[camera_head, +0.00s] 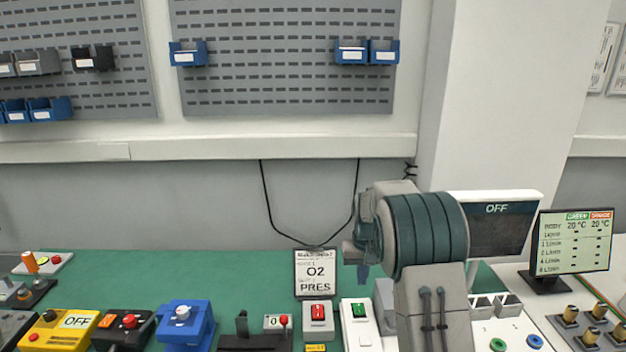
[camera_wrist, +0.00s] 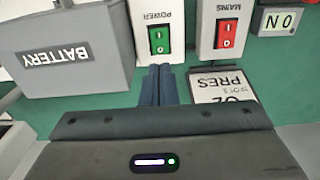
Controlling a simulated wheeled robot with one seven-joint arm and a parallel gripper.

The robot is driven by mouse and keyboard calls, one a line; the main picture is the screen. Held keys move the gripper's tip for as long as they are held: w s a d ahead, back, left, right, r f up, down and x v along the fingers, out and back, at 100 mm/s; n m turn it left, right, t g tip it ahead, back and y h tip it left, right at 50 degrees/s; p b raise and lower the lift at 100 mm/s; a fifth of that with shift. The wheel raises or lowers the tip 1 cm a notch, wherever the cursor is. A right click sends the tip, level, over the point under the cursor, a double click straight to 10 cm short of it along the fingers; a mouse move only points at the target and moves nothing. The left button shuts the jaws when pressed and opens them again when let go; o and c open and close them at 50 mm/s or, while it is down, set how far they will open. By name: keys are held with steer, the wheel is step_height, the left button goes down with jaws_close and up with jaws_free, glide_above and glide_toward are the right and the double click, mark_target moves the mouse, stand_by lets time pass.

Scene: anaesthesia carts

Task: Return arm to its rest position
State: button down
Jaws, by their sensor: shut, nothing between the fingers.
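My gripper (camera_wrist: 158,72) is shut and empty, its two dark fingers together at the middle of the wrist view. In the head view my gripper (camera_head: 363,271) points down at the left end of my grey-and-teal arm, above the bench. The fingertips appear near the POWER switch box (camera_wrist: 158,30) with its green switch, but I cannot tell the gap. The MAINS switch box (camera_wrist: 228,30) with a red switch is to the right of it. My arm hides part of the bench at the right in the head view.
A green bench (camera_head: 200,262) carries a sign reading O2 PRES (camera_head: 316,272), a blue box (camera_head: 186,326) and a yellow box (camera_head: 65,330). A battery box (camera_wrist: 72,50), an OFF screen (camera_head: 500,232) and a monitor (camera_head: 573,241) stand close. The bench's back left is clear.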

steer(key=s+r+t, duration=0.1)
steer(key=s+r, duration=0.8)
steer(key=s+r+t, duration=0.1)
steer(key=s, duration=1.2)
steer(key=s+r+t, duration=0.1)
steer(key=s+r, duration=0.1)
steer(key=s, duration=1)
steer(key=shift+s+r+t, duration=0.3)
steer(key=shift+s, duration=0.05)
